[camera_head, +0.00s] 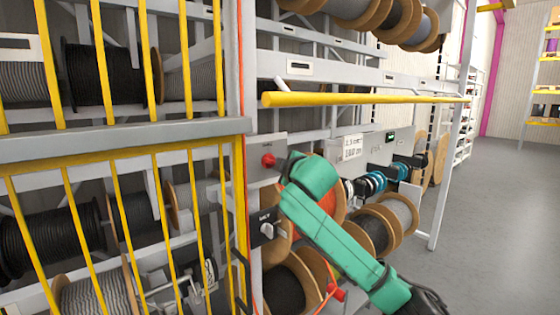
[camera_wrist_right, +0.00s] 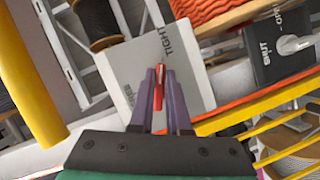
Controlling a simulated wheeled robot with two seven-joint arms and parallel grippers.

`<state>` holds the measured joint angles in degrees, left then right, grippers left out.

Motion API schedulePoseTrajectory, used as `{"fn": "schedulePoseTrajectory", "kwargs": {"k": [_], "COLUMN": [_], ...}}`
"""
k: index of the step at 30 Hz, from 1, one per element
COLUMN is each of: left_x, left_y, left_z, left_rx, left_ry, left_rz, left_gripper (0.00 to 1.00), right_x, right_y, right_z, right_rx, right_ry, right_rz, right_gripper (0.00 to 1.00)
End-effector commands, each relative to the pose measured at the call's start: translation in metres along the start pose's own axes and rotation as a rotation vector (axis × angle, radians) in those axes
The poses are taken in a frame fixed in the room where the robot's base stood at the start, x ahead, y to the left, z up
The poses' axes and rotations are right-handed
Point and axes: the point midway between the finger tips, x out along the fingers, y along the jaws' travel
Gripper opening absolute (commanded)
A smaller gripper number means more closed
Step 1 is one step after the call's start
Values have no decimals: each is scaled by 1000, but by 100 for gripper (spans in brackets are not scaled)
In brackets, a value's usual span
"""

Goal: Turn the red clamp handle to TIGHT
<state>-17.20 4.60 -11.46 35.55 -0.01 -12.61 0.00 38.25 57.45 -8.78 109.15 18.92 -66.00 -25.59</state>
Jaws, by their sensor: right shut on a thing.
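The red clamp handle (camera_wrist_right: 158,92) is on a pale grey plate (camera_wrist_right: 195,85) with the word TIGHT near its upper edge and another, partly hidden word at the left. My right gripper (camera_wrist_right: 160,72) has its two purple fingers closed around the handle, one on each side. The handle's upper end lies below the TIGHT lettering; its exact angle is hard to tell. In the head view, the red handle (camera_head: 268,160) shows on the plate on the rack post, beside my green right hand, which hides the fingers. My left gripper is not in view.
A black switch box (camera_head: 265,228) with a pale knob sits just below the plate. A yellow bar (camera_head: 365,99) runs across above it. Yellow gate bars (camera_head: 115,195) stand to the left. Cable reels (camera_head: 370,235) fill the rack. Open floor (camera_head: 480,220) lies to the right.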

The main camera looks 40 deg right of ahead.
Motion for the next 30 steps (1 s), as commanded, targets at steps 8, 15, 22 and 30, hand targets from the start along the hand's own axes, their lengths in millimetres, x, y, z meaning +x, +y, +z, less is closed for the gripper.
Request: {"fn": "schedulePoseTrajectory", "kwargs": {"k": [8,15,22,30], "left_x": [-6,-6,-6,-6], "left_y": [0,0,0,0], "left_z": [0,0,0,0], "left_rx": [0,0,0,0], "left_ry": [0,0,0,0], "left_rz": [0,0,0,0], "left_gripper": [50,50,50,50], "right_x": [0,0,0,0], "right_y": [0,0,0,0], "right_z": [0,0,0,0], "right_rx": [69,79,78,76], "right_ry": [1,1,1,1], "right_rz": [-27,-31,-31,-31], "right_gripper": [0,0,26,45]}}
